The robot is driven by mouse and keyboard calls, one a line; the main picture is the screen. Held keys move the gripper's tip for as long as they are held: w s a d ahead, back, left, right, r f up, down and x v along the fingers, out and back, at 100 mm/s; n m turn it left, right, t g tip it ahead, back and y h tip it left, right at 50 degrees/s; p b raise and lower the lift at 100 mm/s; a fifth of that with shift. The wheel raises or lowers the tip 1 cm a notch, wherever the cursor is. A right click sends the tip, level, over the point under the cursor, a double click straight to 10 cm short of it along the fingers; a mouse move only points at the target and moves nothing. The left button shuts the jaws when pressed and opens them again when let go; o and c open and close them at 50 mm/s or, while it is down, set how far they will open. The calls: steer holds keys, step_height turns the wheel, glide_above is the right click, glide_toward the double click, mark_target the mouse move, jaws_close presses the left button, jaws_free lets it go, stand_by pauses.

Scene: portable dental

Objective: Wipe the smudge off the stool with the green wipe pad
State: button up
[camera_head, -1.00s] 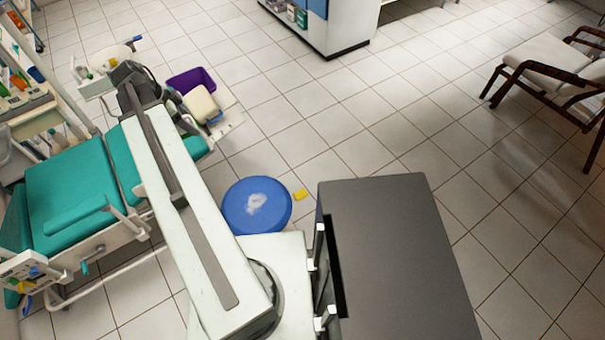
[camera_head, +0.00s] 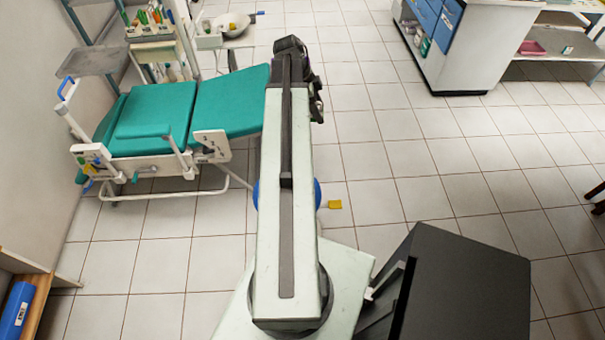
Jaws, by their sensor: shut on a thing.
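The round blue stool (camera_head: 318,193) stands on the floor, mostly hidden behind my arm. Only thin parts of its seat show on either side of the arm, and the smudge is hidden. My gripper (camera_head: 316,98) is at the far end of my arm, beyond the stool in the picture, and only its dark edge shows. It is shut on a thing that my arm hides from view. The green wipe pad shows nowhere in the open.
A teal treatment chair (camera_head: 160,110) stands at the left. A small yellow piece (camera_head: 335,204) lies on the floor right of the stool. A trolley with a metal bowl (camera_head: 231,24) is behind the chair. A white cabinet (camera_head: 440,60) stands back right.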

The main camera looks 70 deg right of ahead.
steer(key=shift+s+d, duration=0.1)
steer(key=shift+s, duration=0.05)
steer(key=shift+f+b, duration=0.3)
steer(key=w+f+b, duration=0.3)
steer(key=f+b, duration=1.6)
steer(key=w+a+f+n+b, duration=0.1)
steer(key=w+f+b, duration=0.3)
steer(key=f+b, duration=1.6)
steer(key=shift+w, duration=0.2)
steer(key=shift+a, duration=0.1)
